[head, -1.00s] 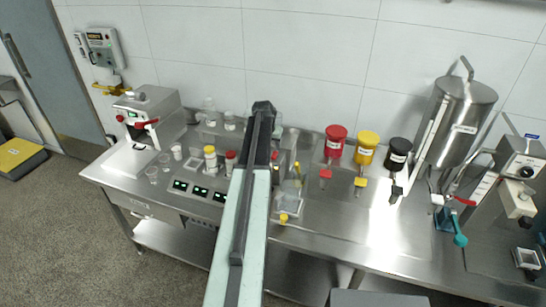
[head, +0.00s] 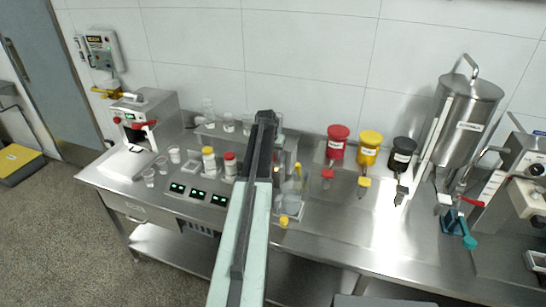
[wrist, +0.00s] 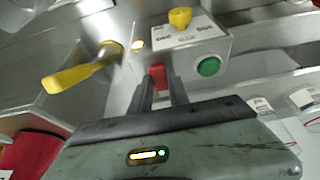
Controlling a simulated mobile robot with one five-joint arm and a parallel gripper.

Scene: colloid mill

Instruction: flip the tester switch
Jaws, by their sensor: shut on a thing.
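In the wrist view, a small pale tester box (wrist: 197,45) has a yellow knob on top and a green round button (wrist: 208,66) on its front. A red switch piece (wrist: 157,70) stands at its front, left of the button. My gripper (wrist: 160,84) points at the box front, and its two narrow fingers are shut on the red switch at the tips. My arm hides the gripper and most of the box in the head view.
A yellow handle (wrist: 72,78) sticks out left of the box in the wrist view. In the head view, red (head: 337,141), yellow (head: 369,146) and black (head: 401,152) containers stand right of my arm. Bottles and cups stand left. A steel hopper (head: 468,112) stands far right.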

